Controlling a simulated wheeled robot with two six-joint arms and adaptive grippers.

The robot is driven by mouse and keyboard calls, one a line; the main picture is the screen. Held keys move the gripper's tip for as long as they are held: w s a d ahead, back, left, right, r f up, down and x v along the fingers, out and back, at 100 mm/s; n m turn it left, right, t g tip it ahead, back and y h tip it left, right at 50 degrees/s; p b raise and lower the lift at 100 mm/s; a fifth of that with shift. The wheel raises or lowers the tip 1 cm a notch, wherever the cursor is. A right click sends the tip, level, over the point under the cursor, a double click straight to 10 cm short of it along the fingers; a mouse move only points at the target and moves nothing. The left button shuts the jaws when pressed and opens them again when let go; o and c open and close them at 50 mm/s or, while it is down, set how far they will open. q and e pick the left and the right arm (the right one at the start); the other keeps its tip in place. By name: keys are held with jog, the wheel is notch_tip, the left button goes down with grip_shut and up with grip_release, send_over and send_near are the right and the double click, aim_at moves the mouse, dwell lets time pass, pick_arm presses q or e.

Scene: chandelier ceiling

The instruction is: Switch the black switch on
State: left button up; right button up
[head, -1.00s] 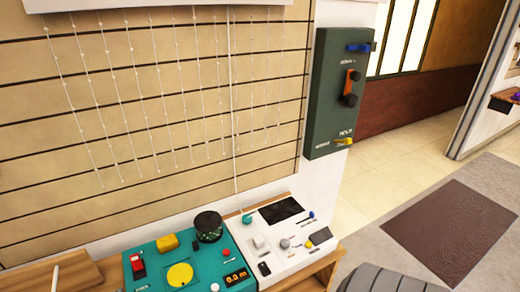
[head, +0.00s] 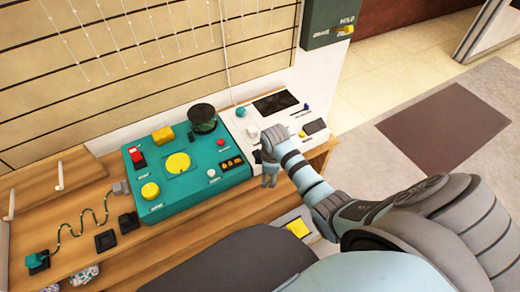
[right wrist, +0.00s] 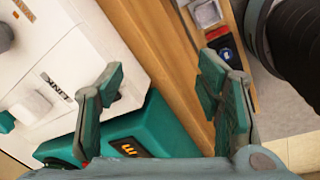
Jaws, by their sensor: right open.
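My right gripper (head: 269,180) is just beside that switch, pointing down over the panel's front edge, and partly covers this area. In the right wrist view the right gripper (right wrist: 160,72) is open with nothing between its fingers. The wood edge lies beneath the gap, and the white panel (right wrist: 75,30) is to the left. I cannot make out the black switch there. My left gripper is not in view.
A teal box (head: 205,178) with yellow, red and black controls adjoins the panel on the left. Black sockets (head: 105,241) and a green cord (head: 75,228) lie farther left. A dark green wall box (head: 325,25) hangs above right. Open floor lies to the right.

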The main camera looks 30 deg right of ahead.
jog(key=w+r+n, duration=0.3)
jog(key=r, duration=0.5)
jog(key=w+r+n, duration=0.3)
jog(key=r, duration=0.4)
jog(key=f+b, duration=0.2)
jog(key=f, duration=0.2)
jog(key=w+f+b, duration=0.1)
jog(key=f, duration=0.4)
jog(key=f+b, duration=0.2)
jog(key=f, duration=0.3)
jog(key=shift+w+d+b, duration=0.3)
jog(key=shift+w+d, duration=0.1)
